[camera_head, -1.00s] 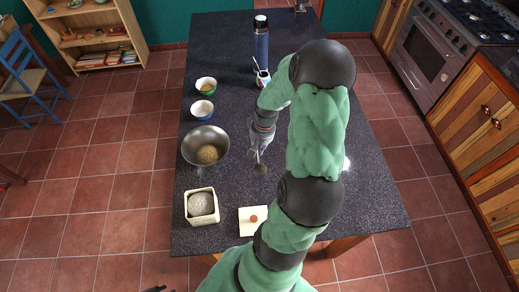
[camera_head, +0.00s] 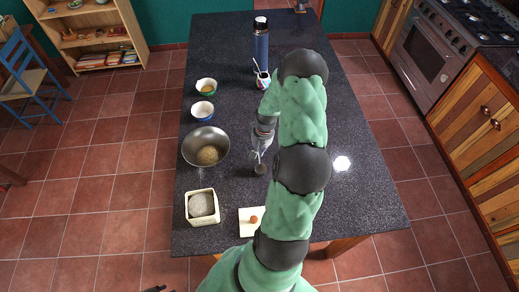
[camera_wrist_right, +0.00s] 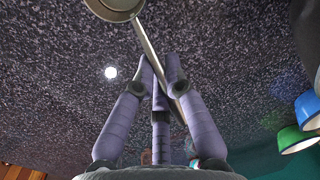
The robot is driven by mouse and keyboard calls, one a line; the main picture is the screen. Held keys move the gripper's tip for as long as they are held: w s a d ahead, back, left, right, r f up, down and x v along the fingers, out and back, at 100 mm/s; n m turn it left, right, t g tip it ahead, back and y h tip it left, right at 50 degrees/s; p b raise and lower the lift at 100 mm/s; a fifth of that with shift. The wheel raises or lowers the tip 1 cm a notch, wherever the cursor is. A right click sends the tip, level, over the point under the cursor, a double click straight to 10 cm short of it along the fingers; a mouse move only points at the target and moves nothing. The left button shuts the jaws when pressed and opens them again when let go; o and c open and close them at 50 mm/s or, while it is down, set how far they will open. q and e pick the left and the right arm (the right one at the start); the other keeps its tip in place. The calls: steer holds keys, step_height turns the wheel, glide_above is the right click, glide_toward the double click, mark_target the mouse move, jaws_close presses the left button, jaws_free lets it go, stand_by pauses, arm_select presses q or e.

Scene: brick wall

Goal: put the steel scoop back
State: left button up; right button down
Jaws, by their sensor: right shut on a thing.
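The steel scoop (camera_head: 260,169) hangs over the dark counter between the metal bowl and my right arm. In the right wrist view its round cup (camera_wrist_right: 115,6) is at the top edge and its handle (camera_wrist_right: 148,42) runs down between the fingers. My right gripper (camera_head: 259,153) is shut on the handle; the fingers also show in the wrist view (camera_wrist_right: 162,75). A square cream container (camera_head: 201,221) with pale contents stands at the counter's near left. A metal bowl (camera_head: 222,137) with grainy contents stands left of the scoop. My left gripper is not clearly in view.
A cream board (camera_head: 246,231) with a small brown thing lies near the front edge. Blue-rimmed (camera_head: 202,112) and green (camera_head: 206,88) bowls stand at the left edge. A red-and-white cup (camera_head: 263,82) and blue flask (camera_head: 261,45) stand farther back. The counter's right side is clear.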

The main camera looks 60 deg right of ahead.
steer(key=c, duration=1.3)
jaws_free()
steer(key=shift+f, duration=0.1)
step_height(320, 180, up, 12)
steer(key=s, duration=0.1)
steer(key=shift+d+b, duration=0.3)
steer(key=shift+d, duration=0.1)
